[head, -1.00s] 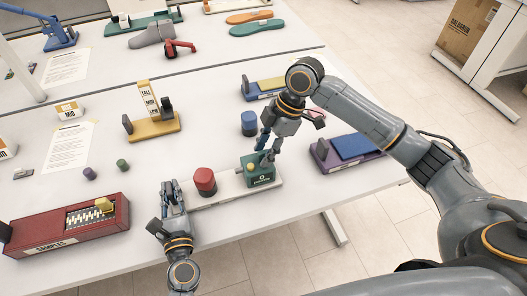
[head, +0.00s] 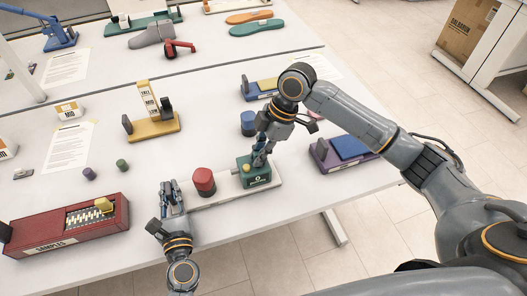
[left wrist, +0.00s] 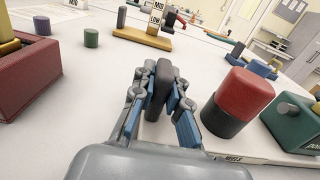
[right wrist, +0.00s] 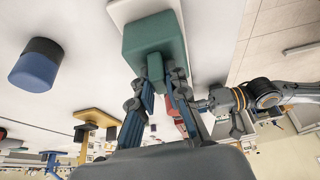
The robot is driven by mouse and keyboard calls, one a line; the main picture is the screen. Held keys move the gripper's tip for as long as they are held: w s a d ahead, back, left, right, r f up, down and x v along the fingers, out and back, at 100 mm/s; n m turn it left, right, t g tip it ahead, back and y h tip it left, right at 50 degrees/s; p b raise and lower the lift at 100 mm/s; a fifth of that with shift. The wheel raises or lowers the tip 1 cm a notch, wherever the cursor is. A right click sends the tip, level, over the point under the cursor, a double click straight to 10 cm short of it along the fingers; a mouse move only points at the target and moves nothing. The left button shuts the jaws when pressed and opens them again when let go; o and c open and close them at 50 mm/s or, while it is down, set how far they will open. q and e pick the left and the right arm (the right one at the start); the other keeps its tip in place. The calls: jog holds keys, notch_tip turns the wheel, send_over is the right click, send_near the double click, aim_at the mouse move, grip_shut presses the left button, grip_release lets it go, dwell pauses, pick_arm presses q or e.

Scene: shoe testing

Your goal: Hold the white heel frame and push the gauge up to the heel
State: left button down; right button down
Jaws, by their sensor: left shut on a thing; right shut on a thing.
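The white heel frame (head: 226,192) lies near the table's front edge. Its dark upright end post (left wrist: 160,88) is between the fingers of my left gripper (head: 172,192), which is shut on it. A red heel with a dark lower part (head: 203,181) stands on the frame, right of that gripper. The green gauge (head: 256,178) sits on the frame further right, with a gap between it and the heel. My right gripper (head: 260,157) is shut on the gauge's green tab (right wrist: 155,68). The gauge also shows in the left wrist view (left wrist: 297,120).
A red samples box (head: 72,230) stands at the left. A yellow stand (head: 152,126) and a blue cylinder (head: 248,123) are behind the frame. A purple and blue block (head: 345,150) stands to the right. The white table is clear between them.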

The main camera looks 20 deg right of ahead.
aim_at(237, 169)
jog(key=a, duration=0.4)
jog(key=shift+a, duration=0.35)
jog(key=shift+d, duration=0.1)
jog(key=c, duration=1.3)
grip_release()
jog(key=v, duration=1.2)
jog(key=shift+d, duration=0.1)
